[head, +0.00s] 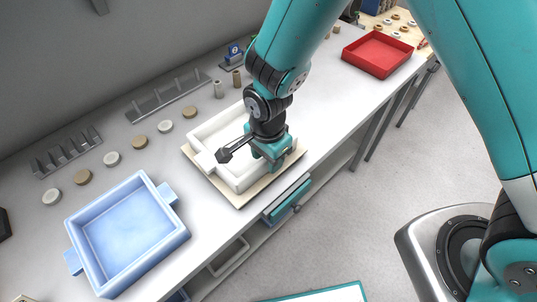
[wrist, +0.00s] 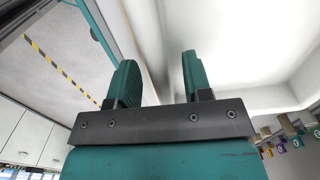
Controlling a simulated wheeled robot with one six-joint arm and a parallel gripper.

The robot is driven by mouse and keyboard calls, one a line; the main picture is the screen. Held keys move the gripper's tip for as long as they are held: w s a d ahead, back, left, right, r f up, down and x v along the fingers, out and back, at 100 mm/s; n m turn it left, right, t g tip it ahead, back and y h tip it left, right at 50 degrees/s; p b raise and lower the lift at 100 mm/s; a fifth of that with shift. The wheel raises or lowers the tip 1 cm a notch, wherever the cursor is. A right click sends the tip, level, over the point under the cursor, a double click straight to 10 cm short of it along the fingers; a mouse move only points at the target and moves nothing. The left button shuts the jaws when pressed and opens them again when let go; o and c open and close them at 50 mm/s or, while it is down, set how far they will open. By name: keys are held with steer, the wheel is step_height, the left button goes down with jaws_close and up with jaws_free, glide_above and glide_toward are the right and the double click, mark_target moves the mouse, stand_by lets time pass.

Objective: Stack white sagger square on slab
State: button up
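The white sagger (head: 206,131) is a square open tray with a lug on its left side. It sits over the beige slab (head: 240,203), and slab edge shows along its near sides. Their sides look roughly parallel, but I cannot tell whether the sagger rests flat. My gripper (head: 270,160) is low at the sagger's right side and hides that side and any lug there. In the wrist view my gripper's green fingers (wrist: 156,80) stand apart, with pale surface between and behind them. I see no clear contact with the sagger.
A blue tray (head: 130,235) with lugs stands at the bench's near left. A red tray (head: 377,53) is at the far right. Racks (head: 168,95) and several small discs (head: 112,158) line the back. The bench front edge runs close to the slab.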

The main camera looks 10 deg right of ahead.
step_height(320, 180, up, 17)
steer(key=b, duration=0.2)
steer(key=shift+r, duration=0.2)
stand_by(2.7)
